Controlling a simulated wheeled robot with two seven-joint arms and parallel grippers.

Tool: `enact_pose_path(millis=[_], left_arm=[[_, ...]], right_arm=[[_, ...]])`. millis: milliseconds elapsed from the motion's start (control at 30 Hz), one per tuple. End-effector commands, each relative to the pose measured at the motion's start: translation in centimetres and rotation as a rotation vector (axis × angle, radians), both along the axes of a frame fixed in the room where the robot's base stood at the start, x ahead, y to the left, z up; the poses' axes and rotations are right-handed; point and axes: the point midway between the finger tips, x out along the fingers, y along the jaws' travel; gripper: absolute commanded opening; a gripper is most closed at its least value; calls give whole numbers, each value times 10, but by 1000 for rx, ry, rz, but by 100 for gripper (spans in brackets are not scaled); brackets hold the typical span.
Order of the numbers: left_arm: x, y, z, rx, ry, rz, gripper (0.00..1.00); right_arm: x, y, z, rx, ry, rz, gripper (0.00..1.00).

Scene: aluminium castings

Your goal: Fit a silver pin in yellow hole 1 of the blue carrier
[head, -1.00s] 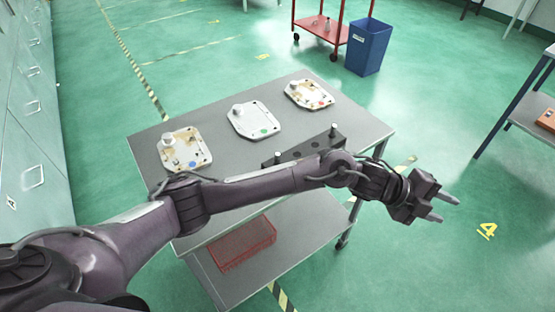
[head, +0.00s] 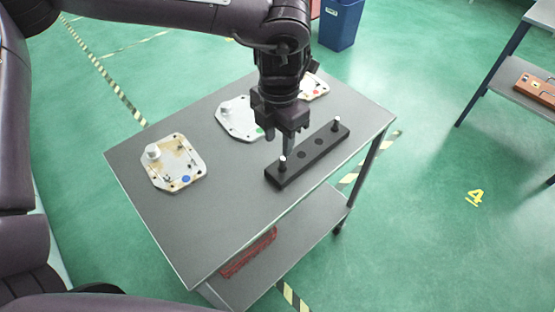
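The carrier with a blue dot (head: 178,164) lies at the left of the grey table, a pale plate with tan patches and a white knob. Its hole markings are too small to read. A black block (head: 311,155) lies at the table's right side. One silver pin (head: 282,163) stands upright at its near end and another silver pin (head: 336,125) at its far end. My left gripper (head: 287,150) points down just above and beside the near pin. Its fingers overlap in this view, so their gap and any contact with the pin are unclear. My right gripper is out of view.
A plate with a green dot (head: 236,119) and a plate with a red dot (head: 318,87) lie farther back, partly behind my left arm. The table top (head: 225,215) is bare in front. A red basket (head: 248,254) sits on the lower shelf.

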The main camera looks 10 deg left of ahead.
Motion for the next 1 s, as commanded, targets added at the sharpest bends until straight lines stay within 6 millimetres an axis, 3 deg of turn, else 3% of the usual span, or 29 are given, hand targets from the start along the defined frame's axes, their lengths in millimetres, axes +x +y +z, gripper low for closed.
enact_pose_path(millis=[500,800,1000], left_arm=[[0,-7,-66,-1,1,0,38],[0,-7,-72,-1,-1,1,38],[0,-7,-72,-1,0,0,13]], right_arm=[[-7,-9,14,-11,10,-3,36],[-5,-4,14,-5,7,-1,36],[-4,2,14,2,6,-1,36]])
